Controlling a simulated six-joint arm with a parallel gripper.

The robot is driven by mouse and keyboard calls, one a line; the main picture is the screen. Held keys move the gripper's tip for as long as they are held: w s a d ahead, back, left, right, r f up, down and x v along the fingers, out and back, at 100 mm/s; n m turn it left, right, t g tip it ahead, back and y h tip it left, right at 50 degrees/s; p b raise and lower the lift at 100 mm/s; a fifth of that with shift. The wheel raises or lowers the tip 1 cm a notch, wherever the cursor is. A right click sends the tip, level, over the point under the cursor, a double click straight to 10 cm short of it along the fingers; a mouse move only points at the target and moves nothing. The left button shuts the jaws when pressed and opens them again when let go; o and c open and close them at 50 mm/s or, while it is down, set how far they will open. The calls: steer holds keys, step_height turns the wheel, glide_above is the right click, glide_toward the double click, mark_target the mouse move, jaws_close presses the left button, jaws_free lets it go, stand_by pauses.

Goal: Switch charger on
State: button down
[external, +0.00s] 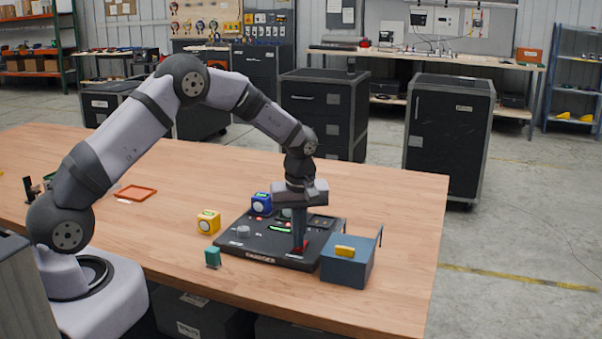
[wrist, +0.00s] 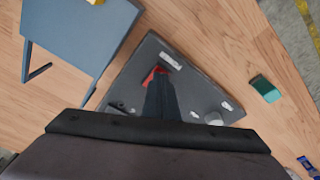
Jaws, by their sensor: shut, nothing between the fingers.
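The charger (external: 260,243) is a dark flat panel on the wooden table, with a grey knob, small lit red and green marks and a label on its front edge. A red switch (external: 301,246) sits at its front right corner; it also shows in the wrist view (wrist: 152,75). My gripper (external: 299,248) points down over this corner with its fingers shut and empty. The fingertips are at the red switch and partly hide it. I cannot tell whether they touch it or which way the switch is set.
A blue-grey box (external: 345,268) with a yellow block (external: 345,252) on top stands close to the right of the panel. An orange tray (external: 135,193) lies farther left.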

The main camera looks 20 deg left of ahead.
step_height(320, 180, up, 7)
steer(key=p, duration=0.4)
stand_by(0.4)
steer(key=shift+f, duration=0.15)
